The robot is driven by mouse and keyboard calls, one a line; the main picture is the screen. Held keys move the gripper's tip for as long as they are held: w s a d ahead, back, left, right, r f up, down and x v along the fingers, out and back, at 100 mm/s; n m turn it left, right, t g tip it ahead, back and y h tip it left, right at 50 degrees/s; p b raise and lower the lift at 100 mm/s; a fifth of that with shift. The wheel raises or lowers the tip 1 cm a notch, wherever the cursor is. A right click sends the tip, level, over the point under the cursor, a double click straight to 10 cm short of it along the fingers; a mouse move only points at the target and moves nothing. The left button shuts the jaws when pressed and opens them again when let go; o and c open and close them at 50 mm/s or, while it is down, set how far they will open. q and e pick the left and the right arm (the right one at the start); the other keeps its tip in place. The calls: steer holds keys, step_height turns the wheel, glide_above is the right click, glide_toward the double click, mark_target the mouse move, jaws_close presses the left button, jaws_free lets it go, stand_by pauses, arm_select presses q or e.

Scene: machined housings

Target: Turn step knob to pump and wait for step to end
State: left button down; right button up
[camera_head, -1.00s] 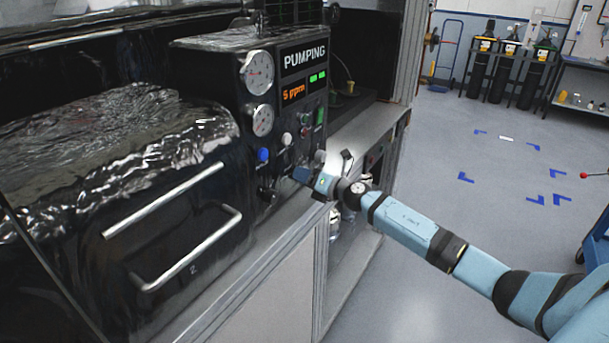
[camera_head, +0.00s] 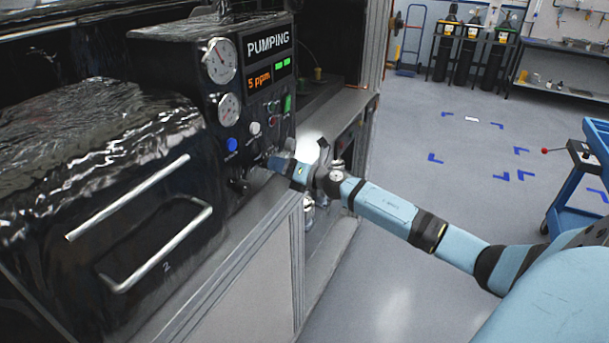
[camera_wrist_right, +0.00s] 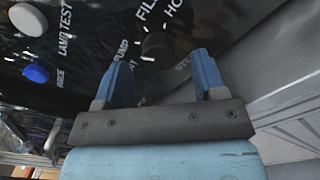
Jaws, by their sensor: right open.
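The black control box shows PUMPING on its sign (camera_head: 268,42) and an orange 5 ppm reading (camera_head: 259,79), with two lit green bars. My right gripper (camera_head: 270,163) is at the lower part of the panel. In the right wrist view its two blue fingers (camera_wrist_right: 161,65) are apart and empty. A round black knob (camera_wrist_right: 157,44) lies just beyond and between the fingertips, with white labels around it, partly cut off or hidden. No contact with it shows. In the head view the gripper hides this knob. My left gripper is not in view.
A blue button (camera_head: 231,145) and a white button (camera_head: 254,128) sit left of my gripper on the panel. Two gauges are above. A metal-handled door (camera_head: 160,250) is at left. A blue cart (camera_head: 585,180) stands at right; the floor between is clear.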

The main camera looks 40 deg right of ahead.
steer(key=b+v, duration=0.2)
steer(key=v, duration=1)
steer(key=s+a+f+m+g+h+p, duration=0.1)
steer(key=s+a+f+m+h+p, duration=0.35)
steer(key=s+a+f+m, duration=1.1)
steer(key=s+a+f+m+g+p, duration=0.1)
steer(key=s+a+f+m+g, duration=0.1)
steer(key=s+a+m, duration=0.2)
steer(key=s+a+f+m+g+p, duration=0.2)
steer(key=s+a+m, duration=0.3)
steer(key=a+m, duration=0.4)
steer(key=shift+s+a+g+y, duration=0.25)
steer(key=shift+s+g+y, duration=0.05)
steer(key=shift+y, duration=0.15)
steer(key=shift+f, duration=0.15)
